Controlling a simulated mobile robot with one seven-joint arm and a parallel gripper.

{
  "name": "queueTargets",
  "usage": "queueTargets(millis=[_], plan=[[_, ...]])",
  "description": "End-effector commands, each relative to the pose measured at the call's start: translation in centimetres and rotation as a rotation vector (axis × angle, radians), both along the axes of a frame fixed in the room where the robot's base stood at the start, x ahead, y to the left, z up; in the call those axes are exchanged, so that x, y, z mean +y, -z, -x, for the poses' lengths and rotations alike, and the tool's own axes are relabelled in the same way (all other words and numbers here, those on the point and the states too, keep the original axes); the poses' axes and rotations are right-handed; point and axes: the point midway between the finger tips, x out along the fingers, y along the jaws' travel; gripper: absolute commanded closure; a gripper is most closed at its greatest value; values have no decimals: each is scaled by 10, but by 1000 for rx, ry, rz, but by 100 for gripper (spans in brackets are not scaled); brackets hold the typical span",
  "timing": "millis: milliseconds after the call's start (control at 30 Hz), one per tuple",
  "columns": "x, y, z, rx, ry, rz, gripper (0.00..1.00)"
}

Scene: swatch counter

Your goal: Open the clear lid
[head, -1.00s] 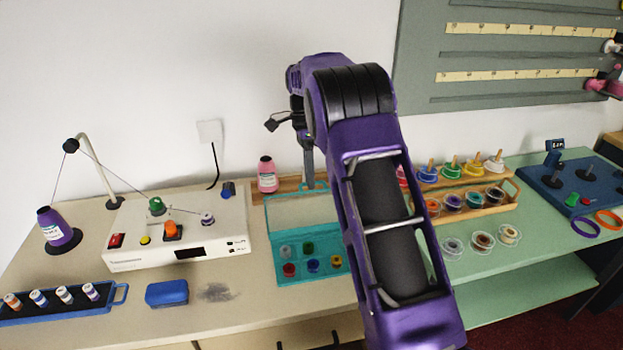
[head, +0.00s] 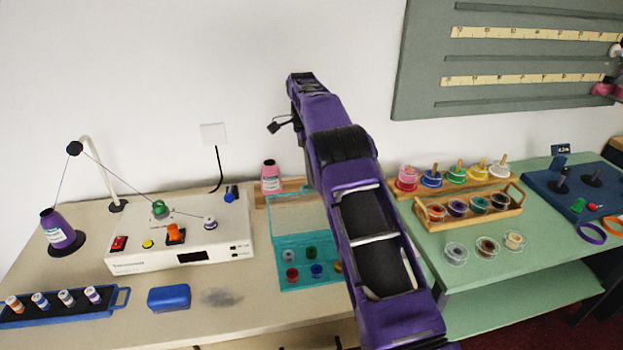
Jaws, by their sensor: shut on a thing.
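The clear lid (head: 290,212) has a teal rim and belongs to the teal box (head: 297,287) on the counter. It stands raised at the box's back edge, tilted, with the box's front part uncovered. Several small coloured spools show inside the box. My arm crosses in front of the right side of both lid and box.
A pink bottle (head: 270,178) stands close behind the lid. A white winding machine (head: 130,262) is left of the box, with a blue case (head: 168,298) in front. A wooden spool rack (head: 468,220) stands to the right. The wall is close behind.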

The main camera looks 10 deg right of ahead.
Motion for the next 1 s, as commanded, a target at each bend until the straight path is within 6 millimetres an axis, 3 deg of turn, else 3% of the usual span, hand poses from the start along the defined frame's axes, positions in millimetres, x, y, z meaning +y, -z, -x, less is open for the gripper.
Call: queueTargets(millis=[333, 367, 400, 533, 1000], plan=[[1, 2, 1, 6, -1, -3, 100], [1, 2, 1, 6, -1, -3, 86], [1, 2, 1, 6, -1, -3, 79], [0, 2, 0, 4, 0, -1, 58], [0, -2, 1, -11, 0, 0, 58]])
